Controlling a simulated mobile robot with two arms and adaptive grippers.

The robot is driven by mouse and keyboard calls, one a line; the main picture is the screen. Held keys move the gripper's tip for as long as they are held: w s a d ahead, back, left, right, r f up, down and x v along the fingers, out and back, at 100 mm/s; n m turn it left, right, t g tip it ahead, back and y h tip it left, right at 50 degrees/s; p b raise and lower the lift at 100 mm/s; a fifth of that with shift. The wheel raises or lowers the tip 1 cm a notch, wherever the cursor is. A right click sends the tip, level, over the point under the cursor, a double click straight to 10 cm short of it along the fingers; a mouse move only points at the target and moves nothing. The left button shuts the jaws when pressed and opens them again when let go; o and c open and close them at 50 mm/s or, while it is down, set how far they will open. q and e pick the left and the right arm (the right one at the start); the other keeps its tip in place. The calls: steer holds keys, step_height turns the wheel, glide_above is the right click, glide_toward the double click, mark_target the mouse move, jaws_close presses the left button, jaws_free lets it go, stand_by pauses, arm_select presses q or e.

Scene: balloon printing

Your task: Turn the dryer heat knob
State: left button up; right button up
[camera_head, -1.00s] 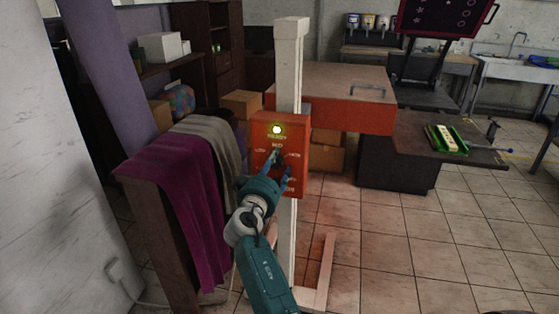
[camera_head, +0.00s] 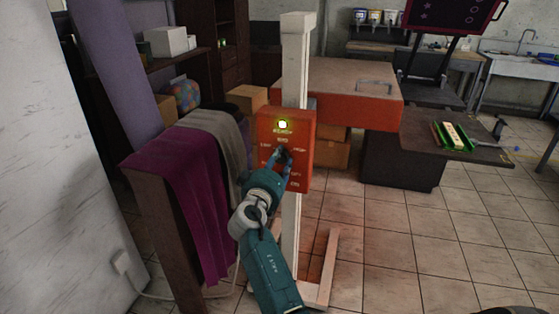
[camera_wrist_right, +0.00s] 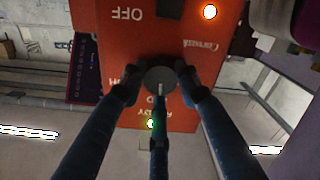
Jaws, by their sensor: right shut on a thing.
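The dryer's red control box (camera_head: 300,135) is fixed to a white upright post (camera_head: 296,60). A yellow-green light glows near its top. My right gripper (camera_head: 283,157) is at the front of the box, over the middle, and hides most of the knob there. In the right wrist view the round dark heat knob (camera_wrist_right: 160,79) sits between the gripper's fingers (camera_wrist_right: 160,88), which are shut on it. The box face (camera_wrist_right: 122,50) appears upside down there, with "OFF", an orange light and a small green light. My left gripper is out of view.
A wooden rack with purple cloth (camera_head: 190,190) and grey cloth (camera_head: 222,135) stands close to the left of my right arm. A dark table (camera_head: 450,145) with a green tray stands at right. The tiled floor at right is clear.

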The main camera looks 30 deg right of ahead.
steer(key=shift+s+d+f+n, duration=0.1)
steer(key=shift+f+n, duration=0.05)
steer(key=shift+n, duration=0.45)
steer(key=shift+d+f+n, duration=0.1)
steer(key=shift+n, duration=0.5)
steer(key=n+p, duration=0.1)
steer(key=n, duration=0.1)
steer(key=shift+n, duration=0.4)
steer(key=n+p, duration=0.2)
steer(key=n, duration=0.3)
steer(key=shift+n, duration=0.4)
steer(key=o, duration=1.1)
steer(key=shift+s, duration=0.1)
steer(key=shift+c, duration=0.2)
steer(key=shift+o, duration=0.4)
steer(key=shift+d+r+p, duration=0.1)
steer(key=shift+d+p, duration=0.1)
steer(key=shift+p, duration=0.1)
